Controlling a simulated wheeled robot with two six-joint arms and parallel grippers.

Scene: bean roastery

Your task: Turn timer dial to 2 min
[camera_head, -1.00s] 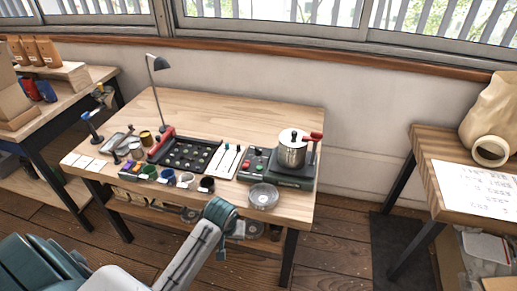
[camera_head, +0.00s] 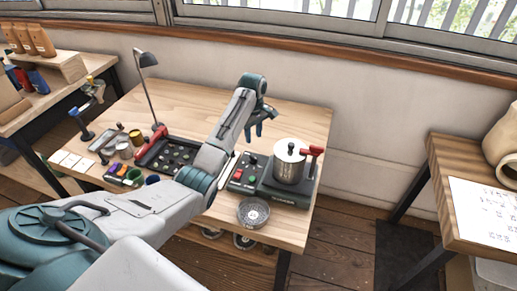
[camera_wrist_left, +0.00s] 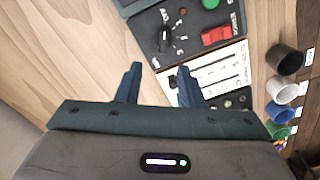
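The timer dial (camera_wrist_left: 165,38) is a black knob with tick marks around it on a dark control panel (camera_wrist_left: 147,24). In the head view the dial (camera_head: 252,160) is a small dark knob at the panel's back. The dial's exact setting is too small to read. My left gripper (camera_head: 264,122) is above the table, behind the panel, fingers pointing down. In the left wrist view its two fingers (camera_wrist_left: 160,75) are apart with nothing between them, and the dial shows beyond the fingertips, apart from them. My right gripper is out of view.
The panel also has a red switch (camera_wrist_left: 216,36) and a green button (camera_wrist_left: 210,3). A white slider strip (camera_wrist_left: 208,75) lies beside it. A metal pot (camera_head: 290,163) stands right of the panel; a round metal dish (camera_head: 253,213) is in front.

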